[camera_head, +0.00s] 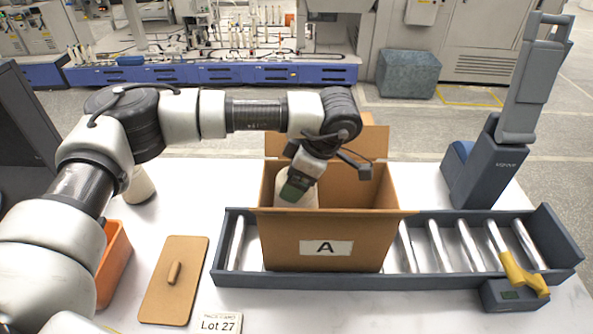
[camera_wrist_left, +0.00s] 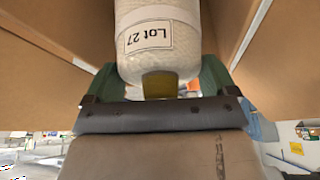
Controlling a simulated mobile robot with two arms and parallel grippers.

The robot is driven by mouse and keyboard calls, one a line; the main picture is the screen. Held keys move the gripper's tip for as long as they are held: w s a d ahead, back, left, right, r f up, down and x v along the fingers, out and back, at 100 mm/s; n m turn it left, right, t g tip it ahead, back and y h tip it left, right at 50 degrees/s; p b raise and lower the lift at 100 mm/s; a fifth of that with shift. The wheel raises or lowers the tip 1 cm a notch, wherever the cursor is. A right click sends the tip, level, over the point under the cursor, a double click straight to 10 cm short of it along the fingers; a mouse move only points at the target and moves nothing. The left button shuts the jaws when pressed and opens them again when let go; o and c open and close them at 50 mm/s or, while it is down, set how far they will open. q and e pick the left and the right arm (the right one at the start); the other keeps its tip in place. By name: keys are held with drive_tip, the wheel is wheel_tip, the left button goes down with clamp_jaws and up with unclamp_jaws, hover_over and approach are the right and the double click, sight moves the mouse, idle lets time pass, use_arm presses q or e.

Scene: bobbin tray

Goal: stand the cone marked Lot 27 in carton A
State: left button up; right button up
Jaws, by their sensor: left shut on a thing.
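My left gripper (camera_head: 298,186) has green fingers and reaches down into the open top of carton A (camera_head: 285,243). It is shut on a pale cone (camera_head: 296,199), which is inside the carton's mouth with its lower part hidden by the front wall. In the left wrist view the cone (camera_wrist_left: 160,65) shows a label reading Lot 27, between the fingers of the gripper (camera_wrist_left: 158,82), with brown carton walls on both sides. Whether the cone's base touches the carton floor is hidden. My right gripper is not in view.
Carton A stands on a roller conveyor (camera_head: 440,245); its back flaps are up. A card reading Lot 27 (camera_head: 219,323), a brown board with a handle (camera_head: 180,285), an orange bin (camera_head: 115,262) and another pale cone (camera_head: 140,187) lie left. A yellow-handled device (camera_head: 520,278) is right.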

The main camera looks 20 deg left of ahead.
use_arm(q)
drive_tip(key=shift+f+b, duration=3.05)
drive_tip(key=shift+f, duration=1)
drive_tip(key=o, duration=1.2)
drive_tip(key=shift+o, duration=0.2)
drive_tip(key=shift+r, duration=0.1)
